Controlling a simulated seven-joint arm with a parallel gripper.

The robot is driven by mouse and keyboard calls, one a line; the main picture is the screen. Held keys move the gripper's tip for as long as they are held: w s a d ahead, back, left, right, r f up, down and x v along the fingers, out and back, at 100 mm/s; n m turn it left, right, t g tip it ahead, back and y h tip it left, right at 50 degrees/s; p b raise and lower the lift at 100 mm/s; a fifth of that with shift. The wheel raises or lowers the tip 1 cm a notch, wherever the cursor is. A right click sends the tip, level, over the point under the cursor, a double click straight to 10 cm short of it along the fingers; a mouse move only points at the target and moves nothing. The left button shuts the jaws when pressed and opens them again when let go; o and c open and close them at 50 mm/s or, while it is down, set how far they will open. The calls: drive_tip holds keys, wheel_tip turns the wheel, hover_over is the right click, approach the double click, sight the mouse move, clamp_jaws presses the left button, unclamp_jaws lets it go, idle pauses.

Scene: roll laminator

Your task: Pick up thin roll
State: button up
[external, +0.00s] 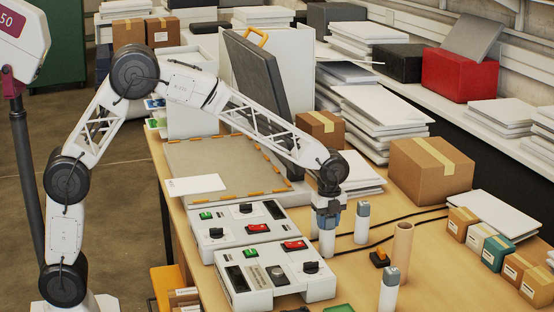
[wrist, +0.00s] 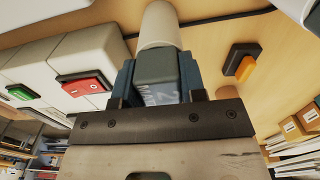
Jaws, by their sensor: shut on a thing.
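My gripper (external: 327,213) points down beside the white control boxes. Its blue fingers, also in the wrist view (wrist: 157,78), are shut on the grey top of a white cylinder (external: 327,243). The grey top carries partly hidden lettering, and the white body (wrist: 160,25) extends beyond the fingers. The cylinder is upright; I cannot tell whether its base touches the table. Two similar grey-topped cylinders stand to its right (external: 362,225) and nearer the front (external: 388,295). A bare tan roll (external: 402,246) stands upright between them, apart from my gripper. No label shows which is the thin roll.
The control boxes (external: 275,272) with red and green switches lie close left of the held cylinder. An orange switch on a black base (external: 381,258) lies right, near dark cables. Small cartons (external: 495,249) and a larger carton (external: 431,170) stand farther right.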

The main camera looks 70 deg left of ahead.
drive_tip(key=shift+r, duration=5.05)
drive_tip(key=s+a+r+n, duration=0.1)
drive_tip(key=s+a+n, duration=0.5)
drive_tip(key=a, duration=1.9)
drive_tip(key=s+a+r+n, duration=0.1)
drive_tip(key=s+a+n, duration=0.5)
drive_tip(key=s+a, duration=0.7)
drive_tip(key=s+a+r+n, duration=0.2)
drive_tip(key=s+a+n, duration=0.4)
drive_tip(key=a, duration=3.2)
drive_tip(key=s, duration=0.3)
drive_tip(key=shift+s, duration=0.25)
drive_tip(key=shift+r, duration=0.1)
drive_tip(key=shift+f, duration=2.1)
